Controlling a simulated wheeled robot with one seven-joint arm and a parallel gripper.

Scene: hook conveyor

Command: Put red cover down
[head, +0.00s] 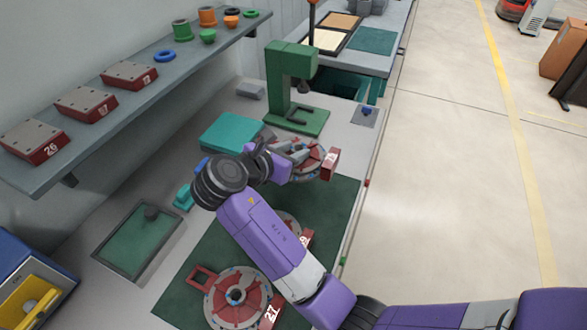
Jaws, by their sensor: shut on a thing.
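A round red and grey cover (314,164) with a numbered red tag is at the far end of the green mat. My gripper (291,150) is at its left side and appears shut on it. The fingertips are small and partly hidden by my wrist, and I cannot tell whether the cover touches the surface below.
The green mat (342,200) has bare room along its right edge. A green press (290,85) stands just beyond the gripper, with a teal block (231,130) to its left. A shelf (130,112) with red-sided blocks and spools runs along the wall.

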